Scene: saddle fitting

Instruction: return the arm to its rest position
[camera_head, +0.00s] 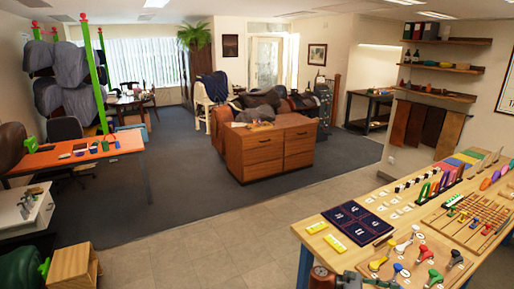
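No gripper can be made out in the head view. A small grey and reddish-brown shape at the bottom edge, by the near corner of the right workbench, is cut off, and I cannot tell whether it is part of my arm. The right workbench (296,228) has a light wood top. It carries a dark blue mat (357,222) with white markings, yellow blocks (335,243), several coloured-handled tools (406,246) and a slotted wooden rack (470,222).
An orange-topped table (65,158) stands at the left, with a small wooden box (74,267) near the lower left. A wooden cabinet (264,152) with saddles behind it stands mid-room. Grey floor (210,235) is clear between the left furniture and the right workbench.

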